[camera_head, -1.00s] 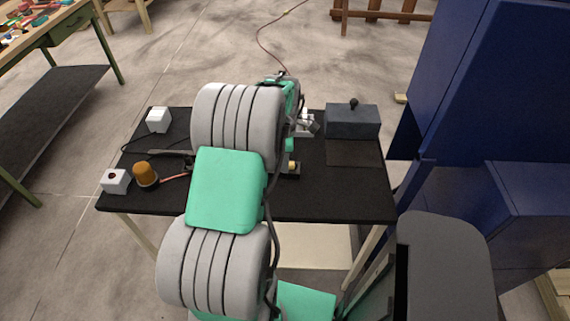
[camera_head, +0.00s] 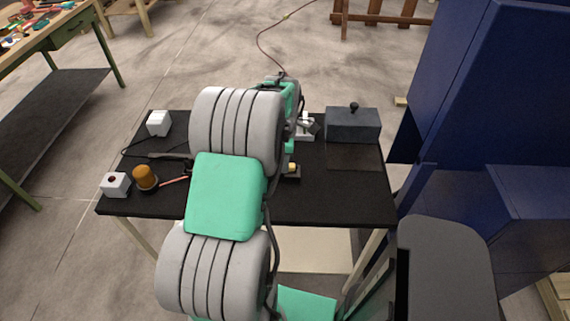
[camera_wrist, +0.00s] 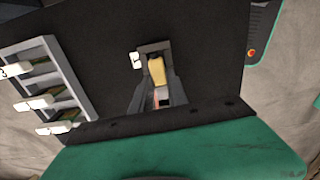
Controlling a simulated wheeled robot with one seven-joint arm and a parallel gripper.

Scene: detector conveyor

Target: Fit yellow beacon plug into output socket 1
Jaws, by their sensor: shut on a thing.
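The yellow plug (camera_wrist: 157,71) shows in the wrist view between and just beyond the fingertips of my gripper (camera_wrist: 158,92), which is shut on it. Its far end lies within a dark frame (camera_wrist: 154,46) with a white label at its left; how deep it sits I cannot tell. A red and white part shows between the fingers. A grey rack (camera_wrist: 80,102) with several labelled slots is at the left of the wrist view. In the head view the orange beacon (camera_head: 145,177) stands on the table's left with a reddish cable.
The black table (camera_head: 340,205) also bears two white boxes (camera_head: 158,122) (camera_head: 115,185) at left and a dark grey box (camera_head: 352,124) with a knob at back right. A tall blue cabinet (camera_head: 480,90) stands to the right. The table's front right is clear.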

